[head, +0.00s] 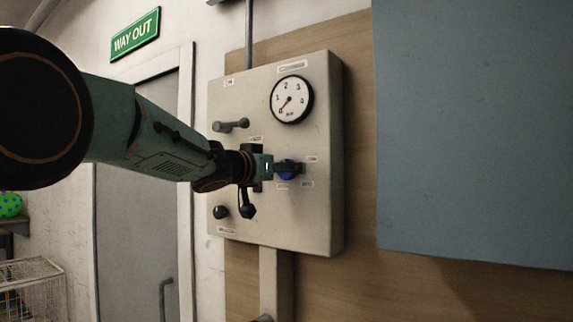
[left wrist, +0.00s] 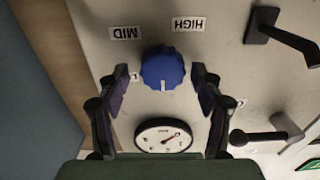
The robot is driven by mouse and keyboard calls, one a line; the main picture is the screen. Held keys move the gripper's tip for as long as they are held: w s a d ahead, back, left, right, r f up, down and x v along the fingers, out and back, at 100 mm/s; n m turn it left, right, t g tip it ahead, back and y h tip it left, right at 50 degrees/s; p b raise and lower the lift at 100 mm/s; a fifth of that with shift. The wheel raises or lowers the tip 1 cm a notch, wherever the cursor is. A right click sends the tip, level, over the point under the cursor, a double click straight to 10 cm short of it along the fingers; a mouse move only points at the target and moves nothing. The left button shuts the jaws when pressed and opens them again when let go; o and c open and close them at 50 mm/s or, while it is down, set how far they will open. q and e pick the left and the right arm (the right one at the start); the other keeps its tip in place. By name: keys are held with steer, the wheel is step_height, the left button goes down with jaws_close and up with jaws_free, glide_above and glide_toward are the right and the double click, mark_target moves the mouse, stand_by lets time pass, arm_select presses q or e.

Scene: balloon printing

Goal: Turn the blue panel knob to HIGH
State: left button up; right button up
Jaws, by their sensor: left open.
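The blue knob (head: 287,175) is on the beige panel (head: 315,215), partly hidden by my left gripper (head: 277,168). In the left wrist view the blue knob (left wrist: 162,66) is between the two spread fingers of my left gripper (left wrist: 162,83), with gaps on both sides. This view is turned over. The knob's white mark points down in the picture, away from the MID label (left wrist: 126,33) and the HIGH label (left wrist: 187,24). Another label beside the left finger is mostly hidden. My right gripper is in neither view.
A round gauge (head: 292,100) is above the knob; its red needle points low left. A grey lever handle (head: 231,126) and a dark round knob (head: 221,212) are on the panel's left side. A large blue-grey surface (head: 475,130) fills the right.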

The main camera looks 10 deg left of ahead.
arm_select(q)
steer(key=shift+w+a, duration=0.2)
steer(key=shift+a, duration=0.2)
steer(key=shift+w+d, duration=0.2)
steer(key=shift+d, duration=0.4)
steer(key=c, duration=0.5)
steer(key=shift+a, duration=0.35)
steer(key=c, duration=0.3)
steer(key=shift+d, duration=0.15)
steer(key=c, duration=0.3)
